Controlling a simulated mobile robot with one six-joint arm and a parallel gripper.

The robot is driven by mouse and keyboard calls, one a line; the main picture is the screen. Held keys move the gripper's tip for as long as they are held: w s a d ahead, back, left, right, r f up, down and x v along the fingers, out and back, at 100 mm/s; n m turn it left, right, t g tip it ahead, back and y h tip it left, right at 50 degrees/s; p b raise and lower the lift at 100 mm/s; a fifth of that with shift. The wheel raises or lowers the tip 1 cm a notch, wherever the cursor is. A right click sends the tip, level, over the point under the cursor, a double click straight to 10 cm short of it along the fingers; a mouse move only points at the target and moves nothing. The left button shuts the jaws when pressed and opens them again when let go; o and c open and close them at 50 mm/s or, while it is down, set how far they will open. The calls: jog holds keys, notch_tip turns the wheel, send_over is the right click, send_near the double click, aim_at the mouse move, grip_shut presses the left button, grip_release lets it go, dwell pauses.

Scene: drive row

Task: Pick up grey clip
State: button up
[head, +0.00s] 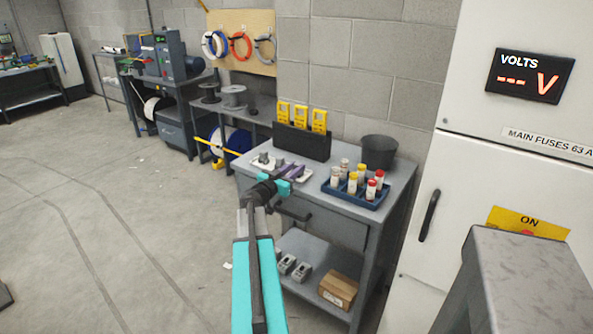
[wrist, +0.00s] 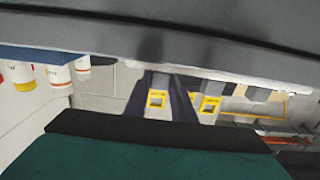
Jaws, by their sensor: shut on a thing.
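A pale tray (head: 305,176) lies on the left part of the grey workbench. Grey clips (head: 264,159) stand at its left end, and purple clips (head: 293,170) stand to their right. My gripper (head: 288,180) is at the tray's near edge, its teal fingers shut. The thing between them is mostly hidden in the head view. In the wrist view a broad dark grey surface fills the top, very close, and one teal finger with a dark pad crosses the bottom. I take the held thing to be a grey clip, though its outline is not clear.
A blue rack (head: 356,195) of capped fuses stands right of the tray, with a dark bin (head: 378,152) behind it. Yellow meters (head: 301,116) stand in a black holder (head: 302,141) at the back. A cardboard box (head: 338,290) sits on the lower shelf. Open floor lies left.

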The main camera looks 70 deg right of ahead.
jog(key=shift+r, duration=0.1)
jog(key=shift+r+b, duration=0.55)
jog(key=shift+r, duration=0.9)
jog(key=shift+s+a+r, duration=0.1)
jog(key=shift+a+r, duration=0.05)
jog(key=shift+r, duration=0.05)
jog(key=s+a+r, duration=0.1)
jog(key=s+a, duration=0.5)
jog(key=a, duration=0.2)
jog(key=shift+s+a+r, duration=0.15)
jog(key=shift+a+r, duration=0.05)
jog(key=shift+a, duration=0.15)
jog(key=shift+s+a+p, duration=0.15)
jog(key=shift+p, duration=0.5)
jog(key=shift+a+p, duration=0.1)
jog(key=shift+p, duration=0.3)
